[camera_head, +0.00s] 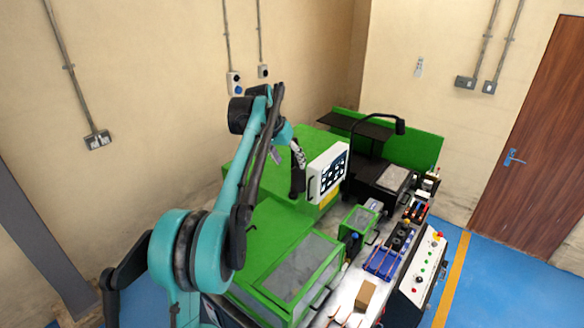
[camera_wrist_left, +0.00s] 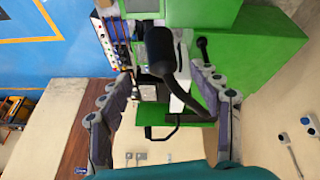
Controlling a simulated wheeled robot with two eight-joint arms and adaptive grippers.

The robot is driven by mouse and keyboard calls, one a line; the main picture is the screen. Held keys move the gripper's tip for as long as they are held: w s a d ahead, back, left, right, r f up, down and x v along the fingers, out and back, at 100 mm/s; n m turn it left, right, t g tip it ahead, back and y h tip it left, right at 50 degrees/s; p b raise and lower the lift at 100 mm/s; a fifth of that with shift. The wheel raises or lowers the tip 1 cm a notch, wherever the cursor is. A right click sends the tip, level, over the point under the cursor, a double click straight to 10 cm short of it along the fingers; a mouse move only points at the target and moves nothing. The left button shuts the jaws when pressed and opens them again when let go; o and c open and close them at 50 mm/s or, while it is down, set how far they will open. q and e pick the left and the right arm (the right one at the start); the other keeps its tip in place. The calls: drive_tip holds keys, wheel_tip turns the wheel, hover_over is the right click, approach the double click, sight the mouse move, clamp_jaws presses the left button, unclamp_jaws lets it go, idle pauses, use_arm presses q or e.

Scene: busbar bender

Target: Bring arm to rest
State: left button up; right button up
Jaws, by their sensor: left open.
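My left arm (camera_head: 230,190) is teal and black and is raised high, bent at the elbow. My left gripper (camera_head: 287,157) is at its far end, above the green machine (camera_head: 265,240) and left of the white control panel (camera_head: 328,172). In the left wrist view the two grey fingers (camera_wrist_left: 162,78) are spread wide apart. A black rounded cylinder (camera_wrist_left: 160,50) shows between them, and I cannot tell its distance. I see nothing held. My right gripper is not in view.
A black lamp (camera_head: 398,124) arches over the machine's far end. A push-button console (camera_head: 424,262) stands at its right side. A brown block (camera_head: 366,294) lies on the work surface. Blue floor (camera_head: 500,290) is clear at right, before a brown door (camera_head: 530,150).

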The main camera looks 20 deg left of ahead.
use_arm(q)
drive_tip(key=shift+s+r, duration=0.1)
drive_tip(key=shift+r, duration=0.05)
idle(0.3)
drive_tip(key=s+d+f+y+b, duration=0.1)
drive_tip(key=s+d+f+b, duration=0.5)
drive_tip(key=s+f+b, duration=0.25)
drive_tip(key=s+d+f+b, duration=0.5)
drive_tip(key=s+f+b, duration=0.3)
drive_tip(key=f, duration=0.1)
drive_tip(key=s+d+f+t+b, duration=0.1)
drive_tip(key=s+d+f+b, duration=0.2)
drive_tip(key=s+f+b, duration=0.4)
drive_tip(key=s+d+f+t+b, duration=0.1)
drive_tip(key=s+d+f+b, duration=0.2)
drive_tip(key=f, duration=1.7)
drive_tip(key=s+b, duration=0.4)
drive_tip(key=s, duration=0.4)
drive_tip(key=shift+s, duration=0.3)
drive_tip(key=shift+f, duration=0.1)
